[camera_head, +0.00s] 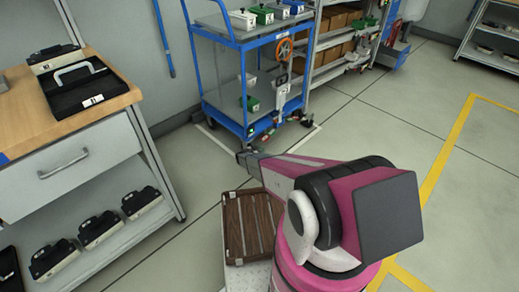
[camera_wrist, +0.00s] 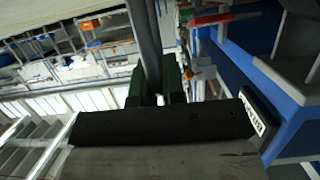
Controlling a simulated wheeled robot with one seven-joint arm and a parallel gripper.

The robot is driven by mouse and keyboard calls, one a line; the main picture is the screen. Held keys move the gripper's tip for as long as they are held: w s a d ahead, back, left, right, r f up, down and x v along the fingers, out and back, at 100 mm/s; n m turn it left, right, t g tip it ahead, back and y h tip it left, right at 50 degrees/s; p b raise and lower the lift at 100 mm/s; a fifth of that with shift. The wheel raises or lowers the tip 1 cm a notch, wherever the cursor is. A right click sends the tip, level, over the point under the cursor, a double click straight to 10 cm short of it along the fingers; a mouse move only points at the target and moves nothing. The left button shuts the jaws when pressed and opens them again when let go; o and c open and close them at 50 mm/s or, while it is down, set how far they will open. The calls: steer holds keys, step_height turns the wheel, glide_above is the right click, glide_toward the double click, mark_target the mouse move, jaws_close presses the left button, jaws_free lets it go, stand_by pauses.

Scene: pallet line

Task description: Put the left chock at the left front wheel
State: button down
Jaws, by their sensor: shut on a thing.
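The blue cart (camera_head: 243,124) stands on the floor at the back, and its near lower corner with a dark wheel (camera_head: 250,132) faces me. My gripper (camera_head: 246,159) is low over the floor, just in front of that corner. In the wrist view, my gripper (camera_wrist: 157,97) is shut on a dark green piece (camera_wrist: 172,78), seemingly the left chock, with a grey bar rising in front of it. Its full shape is hidden. Whether it touches the wheel or the floor cannot be told.
A slatted brown crate (camera_head: 249,228) lies beneath my arm. A workbench (camera_head: 85,172) with black cases stands at left. A shelf rack (camera_head: 338,45) stands behind the cart. Open floor with yellow lines (camera_head: 447,150) lies to the right.

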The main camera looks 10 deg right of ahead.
steer(key=c, duration=1.2)
jaws_free()
